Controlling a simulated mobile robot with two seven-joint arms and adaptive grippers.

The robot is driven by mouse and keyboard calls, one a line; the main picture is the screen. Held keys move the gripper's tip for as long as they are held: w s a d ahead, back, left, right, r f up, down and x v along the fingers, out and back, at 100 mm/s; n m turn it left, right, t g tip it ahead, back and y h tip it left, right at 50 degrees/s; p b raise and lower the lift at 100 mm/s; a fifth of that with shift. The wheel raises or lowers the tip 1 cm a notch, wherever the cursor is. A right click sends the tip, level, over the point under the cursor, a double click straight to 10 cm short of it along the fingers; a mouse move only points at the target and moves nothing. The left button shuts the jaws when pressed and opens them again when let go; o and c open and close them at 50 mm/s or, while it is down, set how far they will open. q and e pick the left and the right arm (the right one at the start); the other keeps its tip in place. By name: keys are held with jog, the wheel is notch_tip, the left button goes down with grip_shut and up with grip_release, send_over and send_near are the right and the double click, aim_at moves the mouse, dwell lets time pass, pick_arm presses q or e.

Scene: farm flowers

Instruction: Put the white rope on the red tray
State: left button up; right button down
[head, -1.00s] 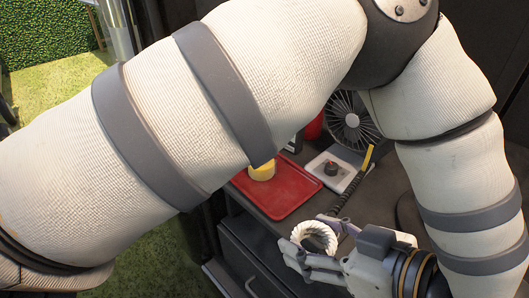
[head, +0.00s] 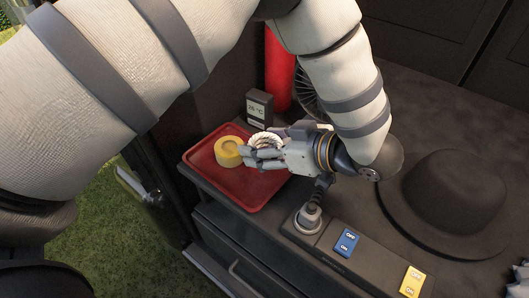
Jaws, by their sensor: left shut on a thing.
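The white rope (head: 265,138) is a small coil held in my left gripper (head: 258,151), which is shut on it. The gripper reaches in from the right side of the red tray (head: 258,191), and the rope is over the tray's far right part. I cannot tell whether the rope touches the tray. The fingers hide part of the rope. A pale grey piece at the right edge seems to be part of my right gripper (head: 521,274); its jaws cannot be made out.
A yellow round thing (head: 229,151) sits on the tray, just left of the fingers. A dark temperature display (head: 260,108) and a red cylinder (head: 279,70) stand behind. A black hat (head: 455,195) and a switch panel with blue (head: 347,243) and yellow (head: 412,281) switches lie right.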

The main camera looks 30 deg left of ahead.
pick_arm(q)
jog(key=shift+w+a+f, duration=0.25)
jog(key=shift+f, duration=0.1)
jog(key=shift+w+a+f+b, duration=0.15)
jog(key=shift+f+b, duration=0.05)
jog(key=shift+f, duration=0.75)
jog(key=shift+w+a+f+b, duration=0.15)
jog(key=shift+f, duration=0.75)
jog(key=shift+f, duration=0.2)
jog(key=o, duration=1.3)
